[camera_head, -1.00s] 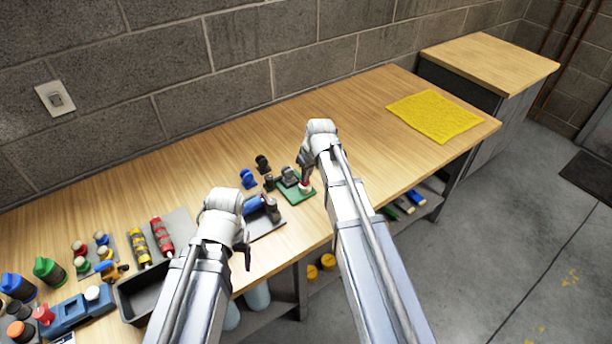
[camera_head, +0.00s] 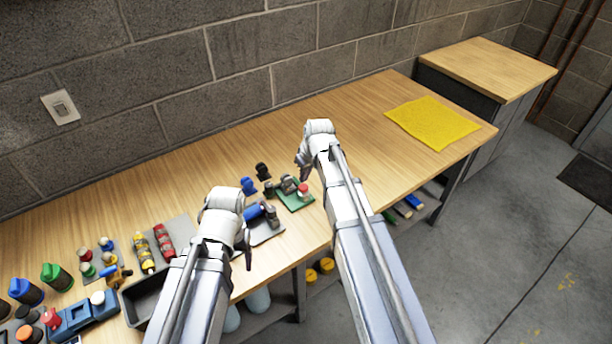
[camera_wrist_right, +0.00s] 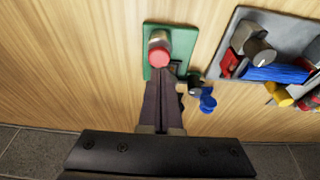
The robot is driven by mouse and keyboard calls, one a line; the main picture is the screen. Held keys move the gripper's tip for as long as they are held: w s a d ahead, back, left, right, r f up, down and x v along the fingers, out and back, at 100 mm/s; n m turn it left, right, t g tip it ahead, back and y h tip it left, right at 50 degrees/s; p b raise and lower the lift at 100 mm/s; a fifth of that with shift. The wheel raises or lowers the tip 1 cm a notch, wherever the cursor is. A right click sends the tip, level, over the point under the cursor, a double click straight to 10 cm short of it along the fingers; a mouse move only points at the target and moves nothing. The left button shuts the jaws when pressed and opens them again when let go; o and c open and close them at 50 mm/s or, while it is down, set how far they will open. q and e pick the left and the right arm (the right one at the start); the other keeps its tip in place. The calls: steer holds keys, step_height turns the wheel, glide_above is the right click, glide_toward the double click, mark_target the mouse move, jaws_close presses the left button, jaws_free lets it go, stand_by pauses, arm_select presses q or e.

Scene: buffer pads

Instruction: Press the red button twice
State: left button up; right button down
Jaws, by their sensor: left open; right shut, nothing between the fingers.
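The red button (camera_head: 303,188) is a red cap on a pale post, standing on a small green plate (camera_head: 297,203) near the middle of the bench. In the right wrist view the red button (camera_wrist_right: 159,57) stands on the green plate (camera_wrist_right: 182,42), just beyond the fingertips. My right gripper (camera_head: 301,163) is shut and empty, above and slightly behind the button, apart from it in the head view. Its dark fingers (camera_wrist_right: 164,85) lie together in the wrist view. My left gripper (camera_head: 248,260) is open near the front edge, left of the plate, its fingers mostly hidden by its wrist.
A grey tray (camera_head: 266,234) with a blue cylinder lies left of the plate. Small blue (camera_head: 248,186) and black (camera_head: 262,171) parts stand behind it. Several coloured items crowd the bench's left end. A yellow mat (camera_head: 432,122) lies far right; bare wood lies between.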

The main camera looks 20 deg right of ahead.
steer(key=a+p+v, duration=0.1)
steer(key=p+v, duration=0.7)
steer(key=v, duration=0.1)
steer(key=shift+d+r, duration=0.3)
steer(key=shift+d, duration=0.2)
steer(key=shift+d+r+p, duration=0.25)
steer(key=shift+r+p, duration=0.55)
steer(key=shift+d, duration=0.1)
steer(key=shift+f, duration=0.1)
